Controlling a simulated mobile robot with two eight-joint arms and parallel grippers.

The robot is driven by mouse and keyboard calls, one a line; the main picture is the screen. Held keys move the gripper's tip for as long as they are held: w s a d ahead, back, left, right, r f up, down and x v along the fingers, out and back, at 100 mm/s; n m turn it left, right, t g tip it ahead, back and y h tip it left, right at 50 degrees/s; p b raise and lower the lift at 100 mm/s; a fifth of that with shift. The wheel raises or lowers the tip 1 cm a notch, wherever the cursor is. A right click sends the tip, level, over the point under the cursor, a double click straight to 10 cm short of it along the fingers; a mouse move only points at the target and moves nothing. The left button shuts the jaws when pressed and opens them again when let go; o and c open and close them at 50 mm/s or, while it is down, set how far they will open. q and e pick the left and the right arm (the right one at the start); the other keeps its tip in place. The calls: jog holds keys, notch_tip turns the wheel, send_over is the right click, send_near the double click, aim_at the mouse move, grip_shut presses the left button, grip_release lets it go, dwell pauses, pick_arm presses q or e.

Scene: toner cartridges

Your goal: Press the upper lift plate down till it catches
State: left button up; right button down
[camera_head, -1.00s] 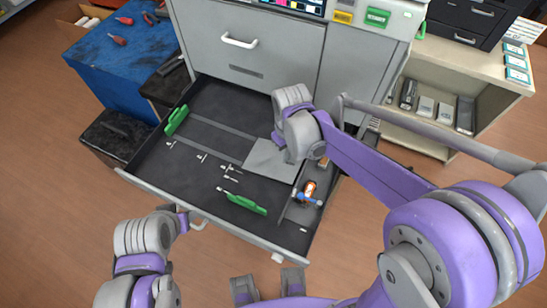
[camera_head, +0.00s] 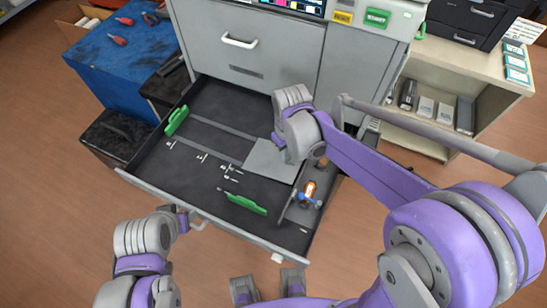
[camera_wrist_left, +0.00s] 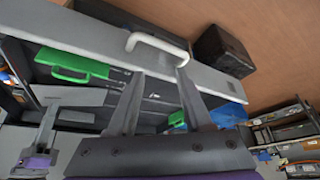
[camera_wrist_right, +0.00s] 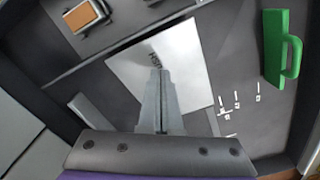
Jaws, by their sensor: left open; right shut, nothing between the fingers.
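The upper lift plate (camera_head: 268,161) is a light grey square in the open drawer, toward its right side. In the right wrist view the plate (camera_wrist_right: 190,72) carries dark lettering. My right gripper (camera_wrist_right: 157,72) is shut and empty, fingertips pointing down at the plate beside the lettering. I cannot tell whether they touch it. In the head view my right wrist hides part of the plate. My left gripper (camera_wrist_left: 158,76) is open and empty, in front of the drawer near its white handle (camera_wrist_left: 157,42).
The open drawer (camera_head: 178,220) has green handles (camera_head: 246,204) and small white markings inside. A side compartment holds an orange and blue part (camera_head: 309,191). A blue table (camera_head: 115,55) with tools stands at left, a shelf (camera_head: 452,134) with boxes at right.

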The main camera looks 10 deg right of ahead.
jog(key=shift+f, duration=0.1)
dwell(0.6)
jog(key=shift+f+b, duration=1.45)
jog(key=shift+f, duration=0.5)
pick_arm(q)
jog(key=f, duration=0.3)
jog(key=shift+s+f, duration=0.1)
jog(key=shift+s, duration=0.25)
pick_arm(e)
jog(key=shift+r, duration=0.1)
pick_arm(q)
jog(key=shift+w+r+p, duration=0.2)
jog(key=shift+r+p, duration=0.45)
jog(key=shift+r, duration=0.1)
jog(key=shift+w+r+p, duration=0.15)
jog(key=shift+r+p, duration=0.55)
jog(key=shift+r, duration=0.05)
jog(key=shift+w+r+p, duration=0.2)
jog(key=shift+r+p, duration=0.45)
jog(key=shift+r, duration=0.1)
pick_arm(e)
jog(key=shift+r, duration=3)
pick_arm(q)
jog(key=r+p, duration=0.1)
jog(key=w+r+p, duration=0.1)
jog(key=r, duration=0.1)
pick_arm(e)
notch_tip(320, 180, up, 4)
